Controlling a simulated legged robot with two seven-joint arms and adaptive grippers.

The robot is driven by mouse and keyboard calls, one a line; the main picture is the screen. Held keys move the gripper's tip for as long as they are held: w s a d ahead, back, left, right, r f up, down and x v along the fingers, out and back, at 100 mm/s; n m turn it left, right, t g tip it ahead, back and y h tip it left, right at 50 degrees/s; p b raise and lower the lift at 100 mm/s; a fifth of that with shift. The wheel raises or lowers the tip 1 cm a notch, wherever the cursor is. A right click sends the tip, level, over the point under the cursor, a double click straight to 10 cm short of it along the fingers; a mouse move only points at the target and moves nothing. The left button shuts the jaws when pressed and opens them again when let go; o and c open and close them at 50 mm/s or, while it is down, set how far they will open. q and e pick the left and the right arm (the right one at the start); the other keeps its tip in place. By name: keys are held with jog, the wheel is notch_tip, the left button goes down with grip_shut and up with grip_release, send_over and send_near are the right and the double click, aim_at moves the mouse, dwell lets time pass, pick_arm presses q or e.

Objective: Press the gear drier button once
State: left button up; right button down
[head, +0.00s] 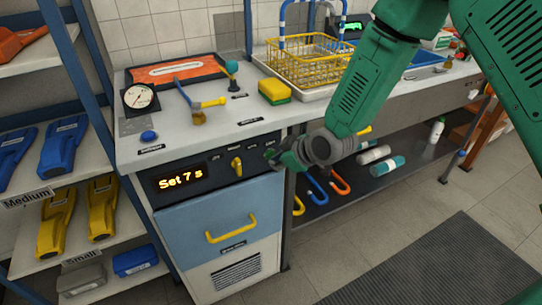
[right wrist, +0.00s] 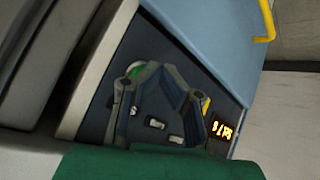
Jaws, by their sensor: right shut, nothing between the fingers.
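The gear drier is the cabinet with a dark control panel, a lit display (head: 180,178) reading "Set 7 s", a yellow knob (head: 237,166) and a blue door (head: 220,215). My right gripper (head: 271,155) is shut and empty in front of the panel's right end, to the right of the knob. In the right wrist view, a green round part (right wrist: 136,70), which looks like a button, shows partly behind the fingers (right wrist: 150,72). My left gripper is not in view.
On the counter are a blue button (head: 148,135), a gauge (head: 140,97), a yellow-blue lever (head: 205,105), a sponge (head: 274,91) and a yellow basket (head: 305,62). Shelves of tools stand left. Hooks and bottles (head: 387,166) are under the counter on the right. The front floor is clear.

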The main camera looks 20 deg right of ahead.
jog(key=shift+w, duration=0.5)
dwell(0.5)
jog(key=shift+s+p, duration=0.4)
jog(key=shift+s, duration=0.5)
jog(key=s+p, duration=0.1)
jog(key=s, duration=0.4)
jog(key=shift+d, duration=0.1)
dwell(0.7)
